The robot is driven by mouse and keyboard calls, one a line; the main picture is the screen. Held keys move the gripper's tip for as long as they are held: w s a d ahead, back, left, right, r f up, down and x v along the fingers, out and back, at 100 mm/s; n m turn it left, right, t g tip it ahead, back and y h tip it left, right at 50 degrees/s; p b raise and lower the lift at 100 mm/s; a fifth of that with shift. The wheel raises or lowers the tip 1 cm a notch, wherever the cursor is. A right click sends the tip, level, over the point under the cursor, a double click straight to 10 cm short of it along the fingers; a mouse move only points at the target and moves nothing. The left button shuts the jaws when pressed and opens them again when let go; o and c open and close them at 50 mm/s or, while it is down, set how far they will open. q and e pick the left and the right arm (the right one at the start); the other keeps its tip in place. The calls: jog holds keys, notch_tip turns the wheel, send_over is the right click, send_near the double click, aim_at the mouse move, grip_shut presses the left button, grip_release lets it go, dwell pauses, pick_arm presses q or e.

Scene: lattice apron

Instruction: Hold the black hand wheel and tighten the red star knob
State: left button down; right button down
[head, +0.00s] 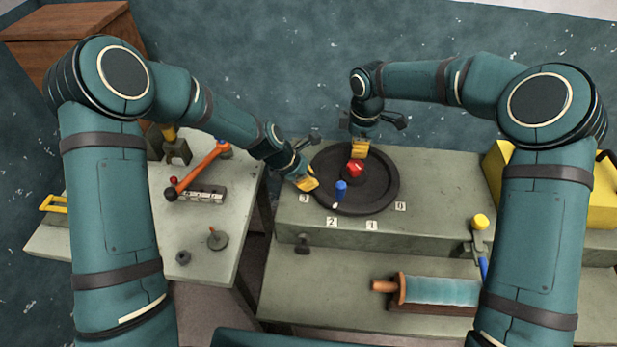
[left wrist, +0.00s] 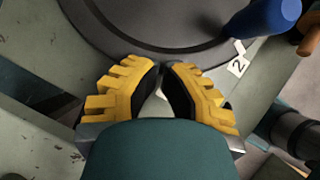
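The black hand wheel (head: 383,193) lies flat on the raised bench. The red star knob (head: 355,169) is at its centre, and a blue handle (head: 341,188) stands on its near part. My left gripper (head: 309,184) is at the wheel's left rim. In the left wrist view its yellow fingers (left wrist: 160,68) nearly meet at the tips, right by the wheel's dark rim (left wrist: 120,38); I see nothing clearly gripped between them. My right gripper (head: 359,150) points down just behind and above the knob. Whether it touches the knob or is open is unclear.
Number tags, such as 2 (head: 332,222), line the wheel's near side. The left table holds an orange-handled lever (head: 203,167). A yellow case (head: 598,205) is far right.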

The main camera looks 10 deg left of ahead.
aim_at(355, 165)
jog(key=shift+f+b, duration=0.4)
jog(key=shift+f, duration=0.05)
jog(key=c, duration=1.5)
grip_release()
jog(key=shift+c, duration=0.2)
jog(key=o, duration=0.5)
jog(key=shift+r, duration=0.1)
jog(key=o, duration=0.5)
jog(key=shift+r, duration=0.35)
jog(key=shift+o, duration=1.1)
notch_tip(355, 165, up, 4)
jog(key=n, duration=0.2)
jog(key=shift+a+n, duration=0.15)
jog(key=shift+n, duration=0.65)
notch_tip(355, 165, down, 11)
jog(key=shift+s+r, duration=0.1)
jog(key=c, duration=1.2)
